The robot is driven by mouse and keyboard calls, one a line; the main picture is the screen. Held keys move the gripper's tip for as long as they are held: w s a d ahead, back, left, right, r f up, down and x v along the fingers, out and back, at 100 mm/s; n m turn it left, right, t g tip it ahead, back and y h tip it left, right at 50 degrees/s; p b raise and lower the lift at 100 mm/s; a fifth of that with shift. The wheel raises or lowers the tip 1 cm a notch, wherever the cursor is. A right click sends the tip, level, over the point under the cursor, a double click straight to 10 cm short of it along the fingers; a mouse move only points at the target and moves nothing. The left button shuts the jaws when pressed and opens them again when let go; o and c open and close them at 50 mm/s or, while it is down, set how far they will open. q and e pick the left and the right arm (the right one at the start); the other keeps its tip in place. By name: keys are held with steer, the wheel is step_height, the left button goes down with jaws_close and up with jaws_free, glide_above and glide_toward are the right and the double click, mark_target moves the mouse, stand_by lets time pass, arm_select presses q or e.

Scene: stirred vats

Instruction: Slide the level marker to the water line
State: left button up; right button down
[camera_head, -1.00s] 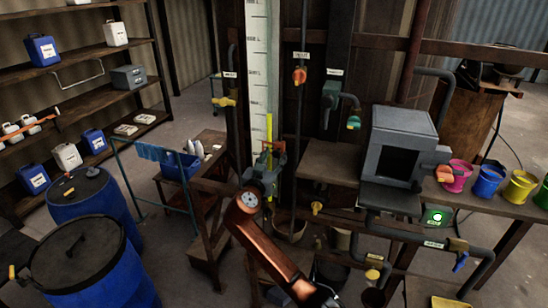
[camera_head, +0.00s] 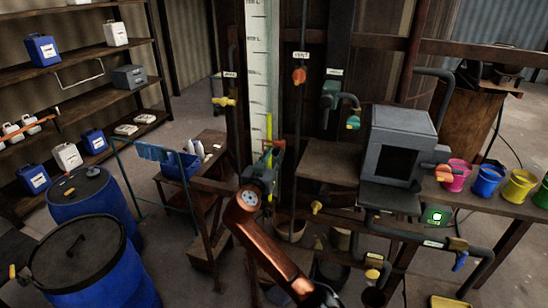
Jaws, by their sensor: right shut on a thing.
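A tall white level scale (camera_head: 258,70) with dark marks and lettering stands upright at the middle of the view. A thin yellow-green strip (camera_head: 269,127) shows along its lower right side. My right gripper (camera_head: 270,152) is at the foot of the scale, shut on a small part there, apparently the level marker. The marker is mostly hidden by the gripper; only small red and yellow-green patches show, and I cannot make out its edges. The water line is not clearly readable. My left gripper is not in view.
A dark vertical pipe with an orange valve handle (camera_head: 299,76) stands just right of the scale. A grey box (camera_head: 400,130) and coloured buckets (camera_head: 488,181) sit on the right bench. Blue drums (camera_head: 90,265) stand at the lower left.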

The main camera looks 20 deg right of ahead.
step_height(320, 180, up, 12)
steer(key=p, duration=0.1)
steer(key=c, duration=1.7)
jaws_free()
steer(key=shift+o, duration=0.2)
steer(key=v, duration=1.2)
